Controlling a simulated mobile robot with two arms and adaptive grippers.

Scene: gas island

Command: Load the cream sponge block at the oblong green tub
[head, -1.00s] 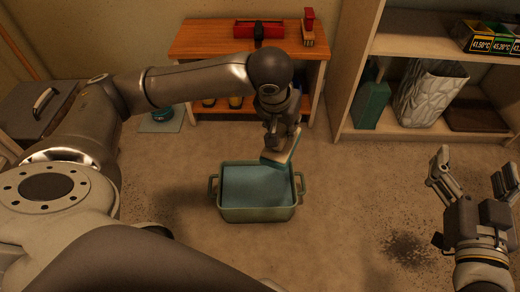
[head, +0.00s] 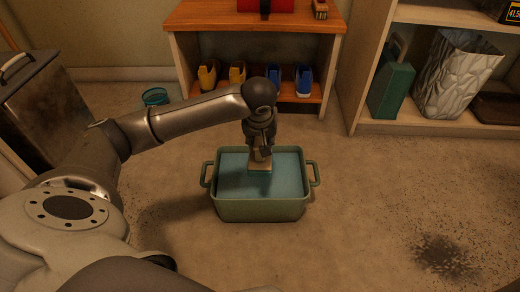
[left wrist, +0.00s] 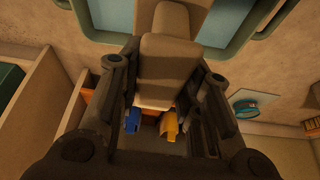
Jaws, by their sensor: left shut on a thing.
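The oblong green tub (head: 262,210) stands on the floor in the middle of the head view, with a handle at each end and blue-green water inside. Part of its rim also shows at the top of the left wrist view (left wrist: 250,55). My left gripper (head: 260,155) points down over the tub and is shut on the cream sponge block (head: 260,166). My right gripper is out of view.
Behind the tub is a wooden bench (head: 255,18) with yellow and blue shoes (head: 274,78) on its lower shelf. A shelf unit at right holds a green can (head: 392,80) and a pale crinkled container (head: 456,75).

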